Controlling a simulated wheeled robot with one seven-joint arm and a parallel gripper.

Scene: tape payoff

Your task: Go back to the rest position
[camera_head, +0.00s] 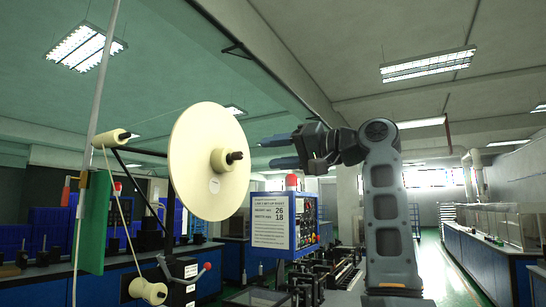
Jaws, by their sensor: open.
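My gripper (281,151) is raised in the middle of the head view, at the end of my grey arm, and points left. Its blue-grey fingers are spread apart with nothing between them. A large cream reel (196,150) stands upright on a dark spindle to the left of my gripper. The fingertips look level with the reel's right side; a gap shows between them in the picture, but I cannot tell the depth.
A blue control box (308,222) with a white sign (270,222) and a red lamp (292,181) is below my gripper. Cream rollers (148,291) and a green plate (94,222) are at left. Benches (490,260) line the right; the aisle floor (440,262) shows clear.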

